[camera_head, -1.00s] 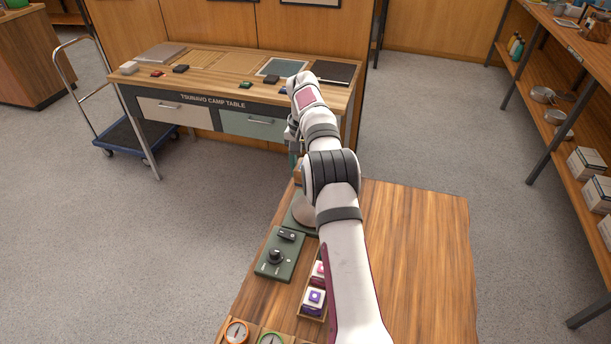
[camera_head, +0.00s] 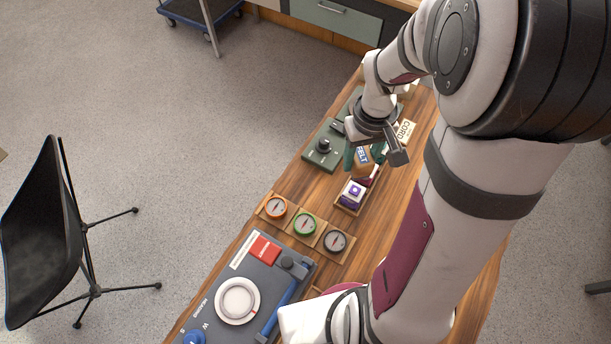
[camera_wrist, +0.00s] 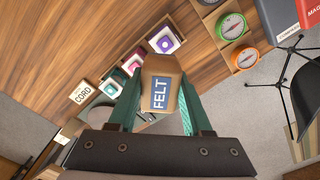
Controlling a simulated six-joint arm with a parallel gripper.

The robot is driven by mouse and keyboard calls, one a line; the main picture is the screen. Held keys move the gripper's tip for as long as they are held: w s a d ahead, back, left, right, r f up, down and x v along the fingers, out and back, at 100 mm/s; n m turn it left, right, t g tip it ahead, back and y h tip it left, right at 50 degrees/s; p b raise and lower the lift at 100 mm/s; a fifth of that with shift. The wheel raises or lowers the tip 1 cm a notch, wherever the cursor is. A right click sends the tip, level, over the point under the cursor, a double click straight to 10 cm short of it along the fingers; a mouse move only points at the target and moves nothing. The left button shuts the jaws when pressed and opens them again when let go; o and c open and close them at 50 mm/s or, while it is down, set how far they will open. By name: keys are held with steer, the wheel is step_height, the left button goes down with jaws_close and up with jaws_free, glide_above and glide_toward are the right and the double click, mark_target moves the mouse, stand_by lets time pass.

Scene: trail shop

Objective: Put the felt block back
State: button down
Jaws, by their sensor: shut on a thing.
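The felt block (camera_wrist: 158,88) is a brown block with a blue label reading FELT. My gripper (camera_wrist: 160,105) is shut on it, with a green finger on each side, and its label faces the wrist camera. In the head view the felt block (camera_head: 362,157) shows below my gripper (camera_head: 368,160), near the wooden tray (camera_head: 348,208). The tray holds small blocks, among them a white one with a purple mark (camera_head: 353,190). I cannot tell how high the felt block is above the counter.
A CORD label (camera_head: 405,131) stands beyond the tray. A green panel with a black knob (camera_head: 323,146) lies to its left. Orange (camera_head: 276,208), green (camera_head: 305,224) and dark (camera_head: 335,241) compasses sit in a wooden holder nearer me. A dark board with a white dial (camera_head: 238,300) lies closer still.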

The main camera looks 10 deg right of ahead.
steer(key=w+a+f, duration=0.1)
steer(key=a+f, duration=0.1)
steer(key=a, duration=0.1)
steer(key=w+a+f, duration=0.2)
steer(key=a, duration=0.1)
steer(key=w+a+f, duration=0.2)
steer(key=a, duration=0.1)
steer(key=shift+a+f, duration=0.15)
steer(key=shift+f, duration=0.05)
steer(key=shift+w+a+f, duration=0.1)
steer(key=shift+f, duration=1)
steer(key=shift+w+a+f, duration=0.1)
steer(key=shift+f, duration=1)
steer(key=shift+c, duration=1.7)
jaws_free()
steer(key=shift+f, duration=0.1)
step_height(320, 180, up, 12)
steer(key=s+a+r+m+y, duration=0.1)
steer(key=s+r, duration=0.3)
steer(key=s, duration=0.6)
steer(key=s+a+r+m, duration=0.2)
steer(key=s+r+m, duration=0.2)
steer(key=s, duration=0.7)
steer(key=shift+r+m+y, duration=0.3)
steer(key=shift+r+y, duration=0.1)
